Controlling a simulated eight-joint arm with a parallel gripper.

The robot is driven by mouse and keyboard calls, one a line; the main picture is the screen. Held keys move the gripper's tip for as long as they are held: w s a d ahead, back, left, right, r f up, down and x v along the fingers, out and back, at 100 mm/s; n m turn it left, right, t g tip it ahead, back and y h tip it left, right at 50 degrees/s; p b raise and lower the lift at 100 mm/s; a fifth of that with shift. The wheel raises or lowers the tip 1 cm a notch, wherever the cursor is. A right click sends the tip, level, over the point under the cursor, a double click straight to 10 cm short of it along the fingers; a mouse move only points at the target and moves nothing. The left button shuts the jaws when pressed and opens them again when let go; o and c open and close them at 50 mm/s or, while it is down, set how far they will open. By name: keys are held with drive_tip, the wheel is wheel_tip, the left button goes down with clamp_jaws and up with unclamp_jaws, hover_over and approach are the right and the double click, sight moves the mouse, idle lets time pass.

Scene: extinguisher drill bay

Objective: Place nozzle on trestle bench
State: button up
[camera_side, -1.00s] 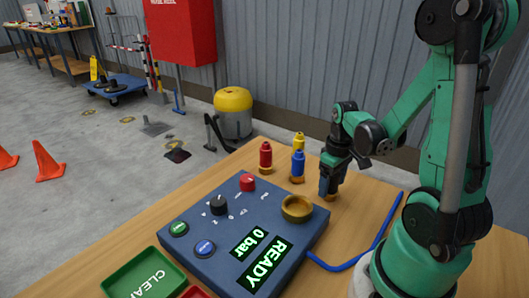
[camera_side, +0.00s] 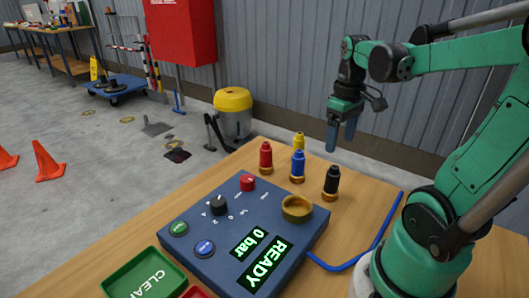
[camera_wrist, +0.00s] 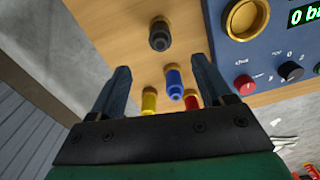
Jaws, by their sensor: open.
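Several nozzles stand upright on the wooden trestle bench (camera_side: 375,185). The black nozzle (camera_side: 331,182) is the rightmost, just behind the control box's brass ring. The blue nozzle (camera_side: 298,166), red nozzle (camera_side: 265,157) and yellow nozzle (camera_side: 299,142) stand to its left. My gripper (camera_side: 341,138) is open and empty, raised above and behind the black nozzle, clear of it. In the wrist view, the black nozzle (camera_wrist: 160,36) lies ahead of the fingers. The blue nozzle (camera_wrist: 174,84) shows between the fingers, with the yellow nozzle (camera_wrist: 149,100) and red nozzle (camera_wrist: 192,99) partly hidden by the gripper.
The blue control box (camera_side: 240,225) reads "READY" and "0 bar" and carries a brass ring (camera_side: 297,208). A green tray (camera_side: 144,275) sits at the front left. A blue hose (camera_side: 385,225) runs along the bench's right part. A yellow-lidded bin (camera_side: 233,112) stands beyond the bench.

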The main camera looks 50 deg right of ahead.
drive_tip(key=shift+w+a+r, duration=0.1)
drive_tip(key=shift+r, duration=0.15)
drive_tip(key=w+a+n+t, duration=0.1)
drive_tip(key=w+a+t, duration=0.2)
drive_tip(key=a, duration=0.5)
drive_tip(key=w+a+n+t, duration=0.1)
drive_tip(key=w+a+t, duration=0.2)
drive_tip(key=a, duration=0.5)
drive_tip(key=shift+w+a+f+t, duration=0.15)
drive_tip(key=shift+w+f+t, duration=0.15)
drive_tip(key=shift+t, duration=0.3)
